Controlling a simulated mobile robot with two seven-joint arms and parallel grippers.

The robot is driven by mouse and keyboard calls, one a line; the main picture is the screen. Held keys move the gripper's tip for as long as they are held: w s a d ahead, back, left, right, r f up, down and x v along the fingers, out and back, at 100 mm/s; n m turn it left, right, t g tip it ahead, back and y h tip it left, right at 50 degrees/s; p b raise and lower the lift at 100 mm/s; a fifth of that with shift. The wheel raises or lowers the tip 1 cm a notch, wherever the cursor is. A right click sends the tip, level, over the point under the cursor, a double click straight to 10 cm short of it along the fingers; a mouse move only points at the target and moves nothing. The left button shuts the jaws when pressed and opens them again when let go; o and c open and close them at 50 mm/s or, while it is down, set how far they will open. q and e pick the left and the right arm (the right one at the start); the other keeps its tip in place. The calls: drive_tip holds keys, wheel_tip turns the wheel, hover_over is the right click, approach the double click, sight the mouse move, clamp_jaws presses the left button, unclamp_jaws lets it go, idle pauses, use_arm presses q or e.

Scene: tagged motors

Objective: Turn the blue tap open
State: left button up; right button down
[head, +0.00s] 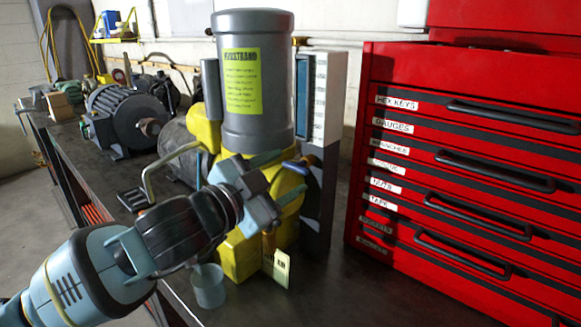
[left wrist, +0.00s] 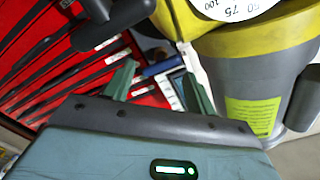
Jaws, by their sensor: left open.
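The blue tap (head: 296,167) is a small blue lever on the right side of the yellow body (head: 235,250) under a grey cylinder. My left gripper (head: 278,178) reaches in from the left, in front of the yellow body, with its fingers apart and pointing toward the tap. In the left wrist view the blue tap (left wrist: 162,67) shows between the two green fingers of my left gripper (left wrist: 160,84), beyond them. I see no contact, though the exact gap is hard to tell. The rest of the tap is partly hidden. My right gripper is not in view.
The grey cylinder (head: 255,85) carries a yellow-green label. A red drawer cabinet (head: 365,190) stands close on the right. A small grey cup (head: 208,286) and a pale tag (head: 281,268) are low by the yellow body. Motors (head: 125,115) are at the back left.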

sight(298, 166)
use_arm(q)
drive_tip(key=shift+x, duration=1.3)
